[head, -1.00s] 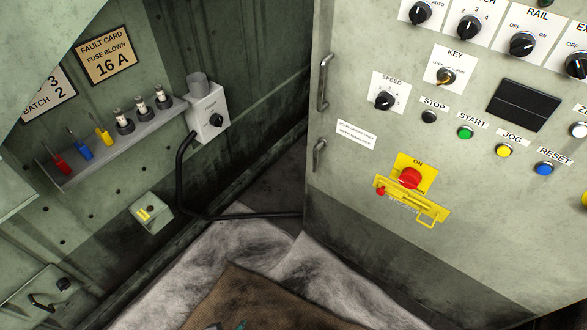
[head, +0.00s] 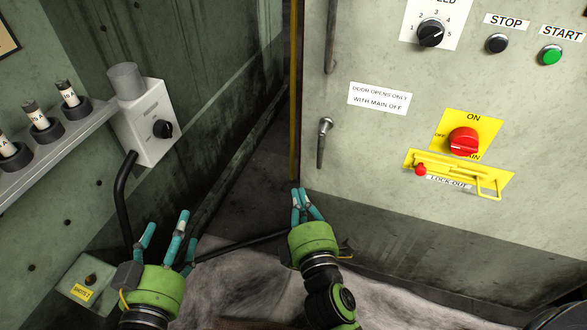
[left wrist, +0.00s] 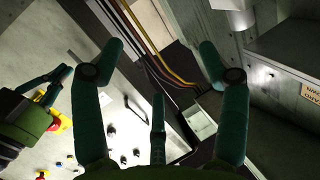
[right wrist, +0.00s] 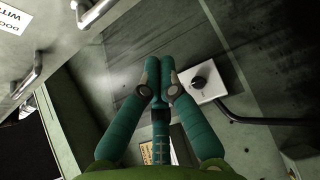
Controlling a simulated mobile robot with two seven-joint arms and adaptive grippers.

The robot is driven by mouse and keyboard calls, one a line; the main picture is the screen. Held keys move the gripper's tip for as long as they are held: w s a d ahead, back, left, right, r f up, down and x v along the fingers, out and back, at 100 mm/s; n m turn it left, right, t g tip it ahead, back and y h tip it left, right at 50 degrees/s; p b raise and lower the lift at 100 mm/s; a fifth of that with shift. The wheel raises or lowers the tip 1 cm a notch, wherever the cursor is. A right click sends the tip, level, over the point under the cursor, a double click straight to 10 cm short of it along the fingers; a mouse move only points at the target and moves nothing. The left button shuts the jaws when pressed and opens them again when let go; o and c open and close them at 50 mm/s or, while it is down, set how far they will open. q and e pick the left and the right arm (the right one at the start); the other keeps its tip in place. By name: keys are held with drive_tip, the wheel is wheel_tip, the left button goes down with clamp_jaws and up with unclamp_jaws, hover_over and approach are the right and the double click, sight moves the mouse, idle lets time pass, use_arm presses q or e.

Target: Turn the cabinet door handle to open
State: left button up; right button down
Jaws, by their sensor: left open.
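The cabinet door (head: 400,180) is the pale green panel at right in the head view. Its lever handle (head: 323,142) hangs straight down near the door's left edge, with a fixed pull bar (head: 331,40) above it. My right gripper (head: 300,192) is just below the lever, fingers together, empty and apart from it. Its closed fingers also show in the right wrist view (right wrist: 159,62). My left gripper (head: 168,225) is open and empty to the left, spread wide in the left wrist view (left wrist: 158,50). The red main switch (head: 463,141) sits on a yellow plate marked ON.
A grey switch box (head: 147,122) with a black cable (head: 122,195) stands on the left wall beside a fuse shelf (head: 50,150). A small box (head: 88,282) lies low left. A yellow strip (head: 294,90) runs along the door's left edge. A lock-out bar (head: 457,173) sits under the switch.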

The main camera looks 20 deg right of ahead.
sight(322, 146)
use_arm(q)
drive_tip(key=shift+r, duration=0.3)
use_arm(e)
drive_tip(key=shift+r, duration=0.25)
drive_tip(key=shift+d, duration=0.1)
use_arm(q)
drive_tip(key=r+t, duration=0.1)
drive_tip(key=r, duration=0.1)
drive_tip(key=d+r+t+h, duration=0.1)
drive_tip(key=r, duration=0.1)
drive_tip(key=shift+s+d+b, duration=0.1)
drive_tip(key=shift+s+b, duration=0.05)
drive_tip(key=shift+b, duration=0.15)
use_arm(e)
drive_tip(key=w+d, duration=0.4)
drive_tip(key=w, duration=0.4)
drive_tip(key=shift+w, duration=0.25)
drive_tip(key=shift+d, duration=0.1)
